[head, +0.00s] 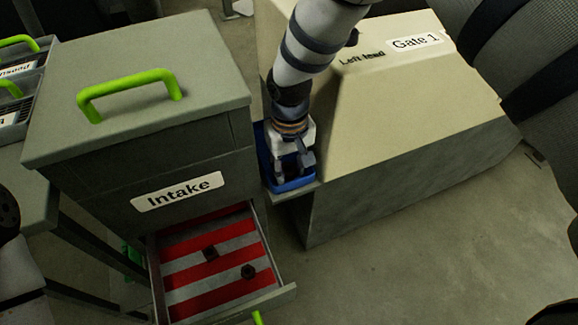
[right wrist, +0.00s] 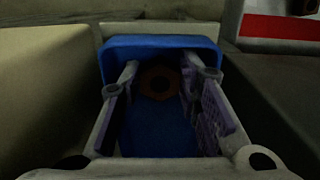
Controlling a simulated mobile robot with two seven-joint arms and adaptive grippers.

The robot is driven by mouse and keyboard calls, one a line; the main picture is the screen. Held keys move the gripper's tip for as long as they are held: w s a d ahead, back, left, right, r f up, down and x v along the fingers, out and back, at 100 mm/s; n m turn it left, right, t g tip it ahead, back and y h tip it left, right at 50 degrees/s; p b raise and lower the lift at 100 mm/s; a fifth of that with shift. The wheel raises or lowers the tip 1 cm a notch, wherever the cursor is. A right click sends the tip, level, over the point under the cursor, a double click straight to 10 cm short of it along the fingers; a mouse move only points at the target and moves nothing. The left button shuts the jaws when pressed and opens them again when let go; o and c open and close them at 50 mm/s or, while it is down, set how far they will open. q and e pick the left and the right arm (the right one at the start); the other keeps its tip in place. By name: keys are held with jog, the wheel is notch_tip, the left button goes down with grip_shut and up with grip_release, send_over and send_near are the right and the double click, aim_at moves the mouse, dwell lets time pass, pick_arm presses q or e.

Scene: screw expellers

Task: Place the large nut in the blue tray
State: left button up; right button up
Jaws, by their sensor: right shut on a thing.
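The blue tray (head: 290,184) sits on a ledge between the Intake cabinet and the cream housing. My right gripper (head: 293,170) points down into it. In the right wrist view the blue tray (right wrist: 160,46) fills the middle, and a brown hexagonal nut (right wrist: 158,82) shows between the fingertips of my right gripper (right wrist: 168,78), over the tray's inside. The gripper is shut on this nut. I cannot tell whether the nut touches the tray floor. The nut is hidden in the head view. My left gripper is not in view.
The open Intake drawer (head: 222,307), striped red and grey, holds two dark nuts, one at the middle (head: 210,253) and one nearer (head: 248,271). The grey cabinet (head: 190,120) stands left of the tray. The cream housing (head: 420,90) stands close on the right.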

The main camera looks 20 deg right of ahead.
aim_at(290, 172)
jog(key=o, duration=0.8)
jog(key=shift+f, duration=0.1)
